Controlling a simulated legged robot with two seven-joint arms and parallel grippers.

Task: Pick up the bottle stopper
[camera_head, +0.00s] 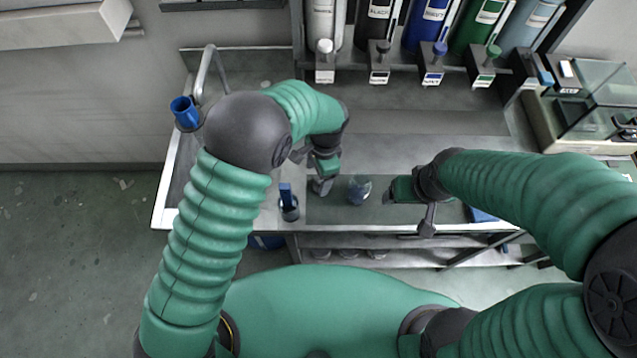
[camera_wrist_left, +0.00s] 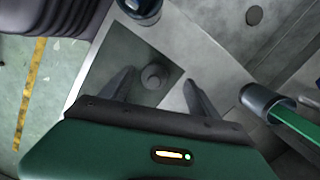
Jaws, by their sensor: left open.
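In the left wrist view a small round grey knob (camera_wrist_left: 153,76), which looks like the bottle stopper, sits on a dark square patch (camera_wrist_left: 125,48) of the worktop. It shows between the two spread fingers of my left gripper (camera_wrist_left: 158,80), which is open and empty. In the head view my left gripper (camera_head: 321,186) points down over the bench near its front edge, left of a clear glass flask (camera_head: 359,191). I cannot make out the stopper in the head view. My right gripper (camera_head: 392,194) is right of the flask; its jaws are too small to judge.
A grey cup with a blue item (camera_head: 288,205) stands left of my left gripper. A blue cup (camera_head: 185,112) is at the bench's left edge. Several labelled bottles (camera_head: 432,25) line the back rack. A glass case (camera_head: 595,105) stands at right. The bench middle (camera_head: 430,122) is clear.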

